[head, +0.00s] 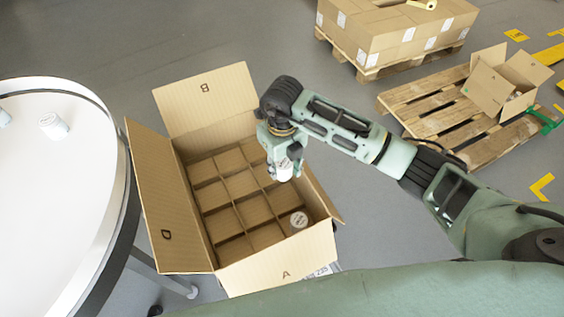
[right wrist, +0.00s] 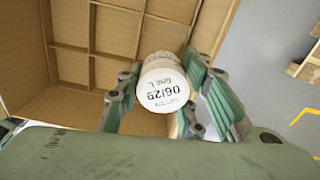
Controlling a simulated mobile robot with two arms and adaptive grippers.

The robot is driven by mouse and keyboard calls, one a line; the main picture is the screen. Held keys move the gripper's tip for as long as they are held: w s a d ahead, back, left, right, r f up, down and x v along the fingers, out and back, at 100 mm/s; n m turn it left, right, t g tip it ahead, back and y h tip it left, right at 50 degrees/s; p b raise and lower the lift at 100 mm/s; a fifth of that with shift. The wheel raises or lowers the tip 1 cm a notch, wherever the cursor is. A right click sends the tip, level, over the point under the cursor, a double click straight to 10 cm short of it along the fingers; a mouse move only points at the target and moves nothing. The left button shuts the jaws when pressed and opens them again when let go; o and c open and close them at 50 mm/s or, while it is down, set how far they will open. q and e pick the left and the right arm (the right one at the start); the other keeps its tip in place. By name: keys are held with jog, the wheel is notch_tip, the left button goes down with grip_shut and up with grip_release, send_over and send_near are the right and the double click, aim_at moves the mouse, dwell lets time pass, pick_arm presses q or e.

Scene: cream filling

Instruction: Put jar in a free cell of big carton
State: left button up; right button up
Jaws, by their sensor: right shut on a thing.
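The big carton (head: 283,268) stands open with its flaps folded out and a grid of cells inside. My right gripper (head: 283,165) is shut on a white jar (head: 285,171), above the right side of the carton.
A wooden pallet (head: 440,120) with a small open carton (head: 497,85) lies at the right. Behind it stands a loaded pallet (head: 375,71).

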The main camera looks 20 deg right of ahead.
jog(key=shift+f+b, duration=5.9)
jog(key=shift+f, duration=1.75)
jog(key=o, duration=1.3)
jog(key=shift+c, duration=0.2)
jog(key=shift+r, duration=0.1)
notch_tip(320, 180, up, 12)
jog(key=shift+f, duration=0.1)
